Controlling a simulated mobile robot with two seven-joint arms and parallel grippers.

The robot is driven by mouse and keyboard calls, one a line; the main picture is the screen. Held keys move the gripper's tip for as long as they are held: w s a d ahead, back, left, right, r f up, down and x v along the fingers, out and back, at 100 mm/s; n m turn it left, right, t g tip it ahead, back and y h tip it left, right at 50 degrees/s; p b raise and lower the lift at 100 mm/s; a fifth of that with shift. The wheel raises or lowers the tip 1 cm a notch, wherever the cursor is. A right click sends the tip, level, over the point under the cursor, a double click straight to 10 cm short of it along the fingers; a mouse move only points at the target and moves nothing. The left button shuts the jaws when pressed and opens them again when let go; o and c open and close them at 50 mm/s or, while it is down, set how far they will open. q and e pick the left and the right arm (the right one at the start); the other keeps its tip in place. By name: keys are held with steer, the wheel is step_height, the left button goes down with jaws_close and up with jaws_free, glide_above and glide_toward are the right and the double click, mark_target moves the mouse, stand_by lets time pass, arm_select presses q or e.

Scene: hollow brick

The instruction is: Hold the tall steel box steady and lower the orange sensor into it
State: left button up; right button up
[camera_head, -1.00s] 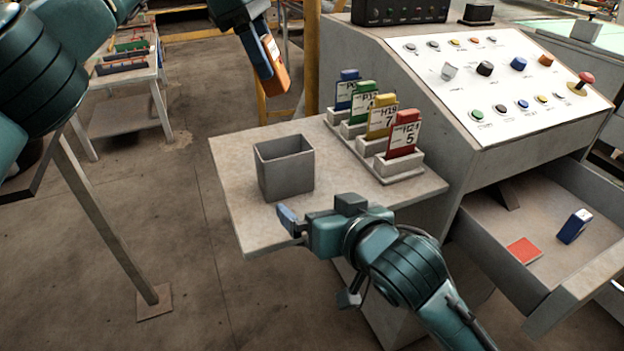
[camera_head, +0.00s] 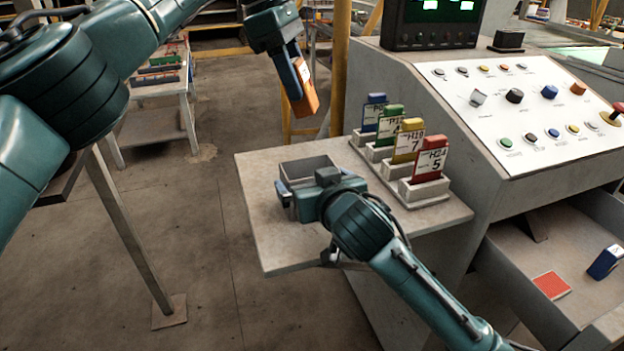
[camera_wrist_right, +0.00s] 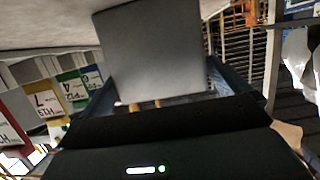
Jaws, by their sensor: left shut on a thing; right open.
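The tall steel box (camera_head: 303,167) stands upright on the light table panel. Its open rim shows in the head view, but my right arm hides most of its front. My right gripper (camera_head: 300,199) is at the box. In the right wrist view the grey box wall (camera_wrist_right: 150,52) stands between its two open fingers, and I cannot tell whether they touch it. My left gripper (camera_head: 288,72) is shut on the orange sensor (camera_head: 308,101), which has a white label. It holds the sensor, tilted, in the air above and behind the box.
A rack (camera_head: 430,197) with blue, green, yellow and red labelled modules stands right of the box. A sloped control console (camera_head: 535,110) rises behind it. An open drawer (camera_head: 520,262) holds a red card and a blue block. A yellow post (camera_head: 341,70) stands behind the panel.

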mark_target(309, 110)
steer(key=shift+x, duration=0.75)
steer(key=shift+c, duration=0.2)
steer(key=c, duration=0.9)
arm_select(q)
steer(key=shift+s+d+f+m+y, duration=0.1)
steer(key=shift+d+f+m+y, duration=0.25)
steer(key=shift+f+m+y, duration=0.45)
steer(key=m, duration=0.1)
steer(key=f+m, duration=0.1)
steer(key=m, duration=0.1)
steer(key=shift+s+d+f+y, duration=0.2)
steer(key=shift+d+y, duration=0.05)
steer(key=shift+y, duration=0.15)
steer(key=shift+d+f+m+t+y, duration=0.2)
steer(key=shift+f+m+y, duration=0.3)
steer(key=shift+m, duration=0.7)
steer(key=shift+d+f+m+t+y, duration=0.25)
steer(key=shift+f+m, duration=0.45)
steer(key=shift+m, duration=0.5)
steer(key=shift+f, duration=1.9)
